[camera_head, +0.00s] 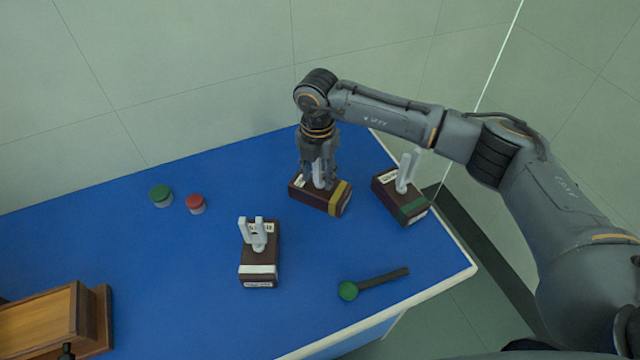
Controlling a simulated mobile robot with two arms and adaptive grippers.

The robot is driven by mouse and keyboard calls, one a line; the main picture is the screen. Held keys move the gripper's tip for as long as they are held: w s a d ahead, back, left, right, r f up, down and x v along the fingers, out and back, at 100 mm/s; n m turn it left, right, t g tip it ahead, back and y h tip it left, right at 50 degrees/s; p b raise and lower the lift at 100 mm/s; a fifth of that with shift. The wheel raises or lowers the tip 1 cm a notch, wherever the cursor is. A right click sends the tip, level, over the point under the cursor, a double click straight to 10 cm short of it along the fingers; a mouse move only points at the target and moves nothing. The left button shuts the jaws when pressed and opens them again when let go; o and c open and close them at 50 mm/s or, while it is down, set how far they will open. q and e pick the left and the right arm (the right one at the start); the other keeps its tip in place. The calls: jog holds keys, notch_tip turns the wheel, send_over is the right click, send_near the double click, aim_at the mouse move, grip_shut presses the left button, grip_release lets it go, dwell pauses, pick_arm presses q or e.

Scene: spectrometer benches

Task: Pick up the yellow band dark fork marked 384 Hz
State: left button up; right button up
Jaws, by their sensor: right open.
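The dark fork box with the yellow band (334,200) stands on the blue bench, with a pale tuning fork (319,174) upright on its top. My right gripper (319,178) points straight down over this box, its fingers around or beside the fork's prongs. The gripper is open; whether its fingers touch the fork cannot be told. The marking on the box is too small to read. My left gripper is not in view.
A green-banded fork box (411,207) stands close on the right, a white-banded one (259,270) at front left. A green-headed mallet (349,290) lies near the front edge. Green (160,196) and red-topped (195,204) containers and a wooden box (45,322) are left.

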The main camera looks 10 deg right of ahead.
jog(key=shift+f, duration=0.4)
jog(key=c, duration=0.9)
jog(key=shift+w+r, duration=0.1)
jog(key=shift+r, duration=0.1)
